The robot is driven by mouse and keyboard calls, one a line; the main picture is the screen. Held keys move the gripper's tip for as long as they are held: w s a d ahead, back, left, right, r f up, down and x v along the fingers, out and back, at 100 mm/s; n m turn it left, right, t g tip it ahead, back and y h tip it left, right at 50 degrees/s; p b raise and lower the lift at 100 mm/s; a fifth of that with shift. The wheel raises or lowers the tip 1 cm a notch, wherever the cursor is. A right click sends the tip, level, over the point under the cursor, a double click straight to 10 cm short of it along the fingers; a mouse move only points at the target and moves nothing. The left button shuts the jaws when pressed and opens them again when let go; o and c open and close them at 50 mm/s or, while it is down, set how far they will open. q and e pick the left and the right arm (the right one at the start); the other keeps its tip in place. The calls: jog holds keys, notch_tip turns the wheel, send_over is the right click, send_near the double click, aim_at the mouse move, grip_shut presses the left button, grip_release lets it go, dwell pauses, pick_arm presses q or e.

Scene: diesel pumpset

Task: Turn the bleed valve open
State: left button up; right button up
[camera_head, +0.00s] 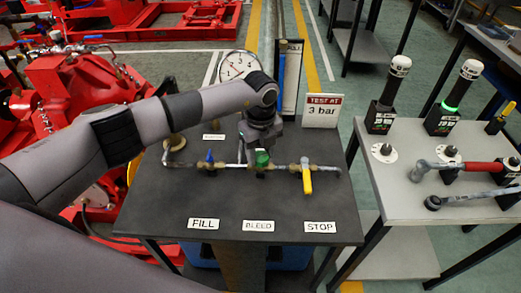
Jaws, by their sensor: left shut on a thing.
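The bleed valve (262,158) has a green handle and sits mid-way along a brass and steel pipe line on the dark table, behind the BLEED label (257,226). My left gripper (262,147) reaches down from above and is shut on the green handle; its fingers partly hide it. The handle's exact angle is hard to tell. The blue-handled valve (210,159) stands to the left and the yellow-handled valve (307,178) to the right. My right gripper is not in view.
A gauge (238,66) and a "TEST AT 3 bar" sign (322,110) stand at the table's back. The dark table (180,200) is clear in front of the pipe. A grey bench (400,225) with tools stands right; a red pump (75,85) stands left.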

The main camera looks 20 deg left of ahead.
aim_at(260, 156)
pick_arm(q)
jog(key=shift+w+a+r, duration=0.1)
jog(key=shift+w+r, duration=0.1)
dwell(0.3)
jog(key=o, duration=0.8)
jog(key=shift+c, duration=0.2)
jog(key=o, duration=0.3)
jog(key=shift+s+f, duration=0.1)
jog(key=shift+r+b, duration=0.5)
jog(key=shift+r, duration=3.1)
